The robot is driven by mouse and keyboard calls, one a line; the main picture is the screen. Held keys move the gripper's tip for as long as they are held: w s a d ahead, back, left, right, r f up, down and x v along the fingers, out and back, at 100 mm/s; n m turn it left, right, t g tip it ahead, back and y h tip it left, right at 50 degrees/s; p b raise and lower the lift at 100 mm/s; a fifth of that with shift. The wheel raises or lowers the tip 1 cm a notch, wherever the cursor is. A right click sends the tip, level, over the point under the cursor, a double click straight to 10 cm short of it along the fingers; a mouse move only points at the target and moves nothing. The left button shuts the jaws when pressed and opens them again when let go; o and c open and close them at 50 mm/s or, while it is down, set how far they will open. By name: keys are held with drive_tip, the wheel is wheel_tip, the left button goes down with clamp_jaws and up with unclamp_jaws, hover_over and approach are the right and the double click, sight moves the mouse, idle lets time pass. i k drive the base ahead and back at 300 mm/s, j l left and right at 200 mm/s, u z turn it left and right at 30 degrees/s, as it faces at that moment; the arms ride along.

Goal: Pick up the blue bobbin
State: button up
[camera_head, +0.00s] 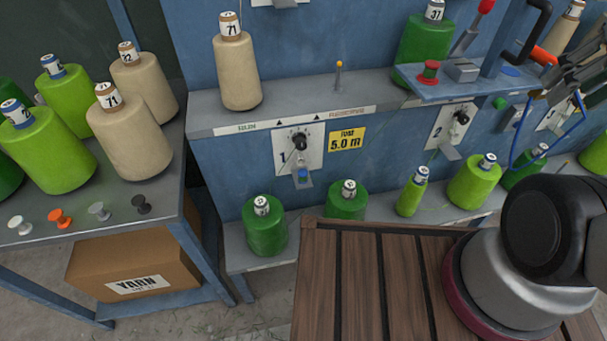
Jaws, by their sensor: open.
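Several small bobbins stand in a row on the front of the left table: a white one (19,225), an orange one (60,217), a grey one (99,211) and a black one (141,204). My gripper (556,96) seems to be the dark linked shape at the upper right edge, cut off by the frame. It is open and well away from the small bobbins. No object shows between its fingers.
Large green and cream yarn cones (128,132) crowd the left table (95,232). A cream cone (236,70) stands on the blue machine's shelf (205,112). Green cones (265,228) line the lower shelf. A yarn carton (135,265) sits under the table. A blue hose (512,150) hangs at right.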

sight(302, 173)
drive_tip(key=k+u, duration=0.15)
drive_tip(key=u, duration=0.2)
drive_tip(key=k+j+u, duration=0.15)
drive_tip(key=u, duration=0.25)
drive_tip(key=k+j+u, duration=0.1)
drive_tip(key=u, duration=0.25)
